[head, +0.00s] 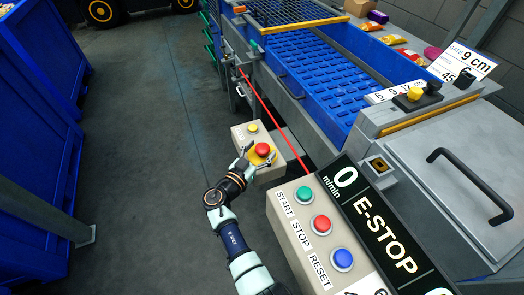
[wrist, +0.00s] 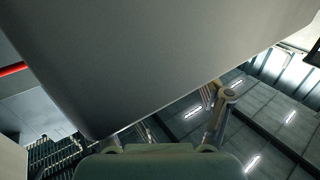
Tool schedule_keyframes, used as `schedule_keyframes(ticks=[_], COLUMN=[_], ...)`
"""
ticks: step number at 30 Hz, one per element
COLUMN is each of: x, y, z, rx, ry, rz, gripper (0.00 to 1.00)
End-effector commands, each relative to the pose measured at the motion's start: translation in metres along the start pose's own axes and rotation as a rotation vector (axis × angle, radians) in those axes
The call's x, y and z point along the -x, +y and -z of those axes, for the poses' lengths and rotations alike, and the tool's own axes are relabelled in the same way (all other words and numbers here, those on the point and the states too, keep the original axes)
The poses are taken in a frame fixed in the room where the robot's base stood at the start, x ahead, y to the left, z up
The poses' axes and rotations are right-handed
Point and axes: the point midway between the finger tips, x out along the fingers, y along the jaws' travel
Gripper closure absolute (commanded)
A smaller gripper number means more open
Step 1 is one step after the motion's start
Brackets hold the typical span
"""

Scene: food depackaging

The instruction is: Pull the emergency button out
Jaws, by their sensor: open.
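The red emergency button (head: 263,149) sits on a yellow surround on the front of a small grey box (head: 243,134), left of the control panel in the head view. My gripper (head: 257,157) is open at this box, with its fingers spread around the lower part of the yellow surround. I cannot tell whether the fingers touch the button. In the wrist view, a large grey surface fills the upper middle, in front of the gripper (wrist: 167,125); the red button does not show there.
A control panel (head: 301,235) with green, red and blue buttons stands close right of my arm; its display (head: 380,225) reads 0 m/min and E-STOP. A red cable (head: 268,108) runs behind the box. A blue conveyor (head: 325,75) lies beyond.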

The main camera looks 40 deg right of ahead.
Motion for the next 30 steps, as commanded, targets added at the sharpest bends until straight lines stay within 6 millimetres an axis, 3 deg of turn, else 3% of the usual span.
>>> schedule_keyframes(ticks=[3, 11, 25, 30], x=[-0.0106, -0.0121, -0.0118, -0.0054], y=[0.0006, 0.0003, 0.0003, -0.0062], z=[-0.001, 0.0002, 0.0001, 0.0008], rx=[0.0, 0.001, 0.001, 0.0], ry=[0.0, 0.0, 0.0, 0.0], rz=[-0.002, 0.0, 0.0, 0.013], gripper=[0.22, 0.22, 1.0, 1.0])
